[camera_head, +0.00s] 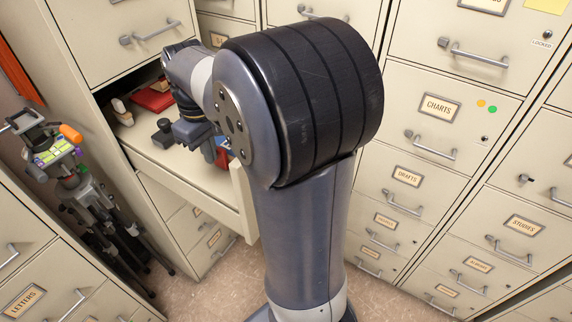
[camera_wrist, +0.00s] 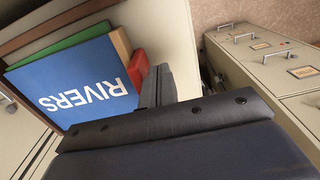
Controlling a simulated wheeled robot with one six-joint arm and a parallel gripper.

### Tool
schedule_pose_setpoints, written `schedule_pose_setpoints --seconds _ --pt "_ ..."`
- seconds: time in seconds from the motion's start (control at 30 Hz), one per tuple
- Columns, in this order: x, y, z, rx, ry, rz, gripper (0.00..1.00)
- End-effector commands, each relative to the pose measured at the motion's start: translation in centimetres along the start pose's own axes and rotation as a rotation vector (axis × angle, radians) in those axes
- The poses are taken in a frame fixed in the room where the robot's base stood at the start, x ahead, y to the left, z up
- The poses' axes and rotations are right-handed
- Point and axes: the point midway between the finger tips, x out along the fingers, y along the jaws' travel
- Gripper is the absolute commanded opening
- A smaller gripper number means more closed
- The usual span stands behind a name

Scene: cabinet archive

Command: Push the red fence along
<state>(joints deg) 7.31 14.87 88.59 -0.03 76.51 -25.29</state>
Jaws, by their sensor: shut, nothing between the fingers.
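In the wrist view, a red upright piece (camera_wrist: 138,66), which looks like the red fence, stands at the end of a row of folders. The nearest face is a blue folder (camera_wrist: 75,88) marked RIVERS, with green and tan edges behind it. My gripper (camera_wrist: 158,72) is shut and empty, with its fingers right beside the red piece; I cannot tell whether they touch. In the head view, a small red patch (camera_head: 222,157) shows in the open drawer (camera_head: 178,180) beside my wrist. My arm hides most of the folders and the fingertips there.
A red item (camera_head: 153,98) and a small dark block (camera_head: 163,127) lie further back in the drawer. A tripod (camera_head: 85,190) stands left of it. Filing cabinets (camera_head: 440,150) close in on the right. A little floor (camera_head: 215,285) is clear below.

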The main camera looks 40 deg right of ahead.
Motion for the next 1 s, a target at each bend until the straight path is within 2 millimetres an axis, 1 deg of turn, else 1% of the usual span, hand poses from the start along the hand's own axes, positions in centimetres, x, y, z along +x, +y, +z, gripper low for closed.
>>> schedule_pose_setpoints --seconds 0.17,0.73,0.83,1.0 --pt "-0.9 -0.1 0.0 0.000 0.000 0.000 0.00" --pt "-6.7 -0.1 0.0 0.000 0.000 0.000 0.00" --pt "-7.2 -0.1 0.0 0.000 0.000 -0.001 0.00" --pt "-7.0 -0.1 0.0 0.000 0.000 -0.001 0.00"
